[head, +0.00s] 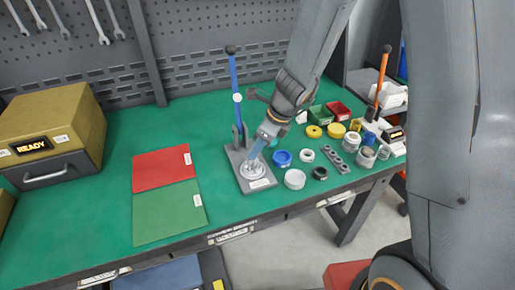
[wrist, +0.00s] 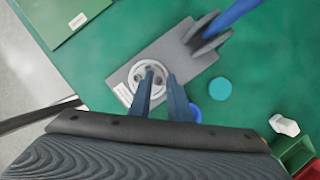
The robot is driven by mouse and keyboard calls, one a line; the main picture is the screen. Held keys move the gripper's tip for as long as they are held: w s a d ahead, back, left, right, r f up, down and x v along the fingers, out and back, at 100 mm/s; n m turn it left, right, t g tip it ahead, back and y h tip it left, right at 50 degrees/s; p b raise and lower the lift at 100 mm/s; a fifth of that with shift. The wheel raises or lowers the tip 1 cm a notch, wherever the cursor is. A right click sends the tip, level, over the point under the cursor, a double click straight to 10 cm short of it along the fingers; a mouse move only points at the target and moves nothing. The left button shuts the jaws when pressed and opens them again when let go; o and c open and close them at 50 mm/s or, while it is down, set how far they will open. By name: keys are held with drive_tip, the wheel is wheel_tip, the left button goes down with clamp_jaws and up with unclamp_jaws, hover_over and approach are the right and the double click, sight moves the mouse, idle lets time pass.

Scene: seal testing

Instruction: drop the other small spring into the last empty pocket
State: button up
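A round pale metal fixture with dark pockets (wrist: 137,77) sits on a grey base plate (wrist: 180,48); the fixture also shows in the head view (head: 251,171). My gripper (head: 251,160) points down just over this fixture. In the wrist view its two blue-grey fingers (wrist: 161,78) stand apart over the fixture, with a gap between the tips and no spring clearly visible there. The fingers hide part of the fixture. The small springs are too small to tell apart, and I cannot tell which pockets are filled.
A blue lever (head: 236,85) rises from the back of the plate. A blue ring (head: 282,158), a white ring (head: 295,179) and several small parts and bins stand right of it. Red (head: 163,168) and green (head: 168,211) mats lie left, with clear bench around them.

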drive_tip(key=shift+r+p, duration=1.45)
drive_tip(key=shift+p, duration=0.15)
drive_tip(key=shift+r, duration=0.1)
drive_tip(key=o, duration=0.6)
drive_tip(key=shift+c, duration=0.2)
wheel_tip(320, 180, up, 3)
drive_tip(key=p, duration=0.3)
drive_tip(key=shift+p, duration=0.35)
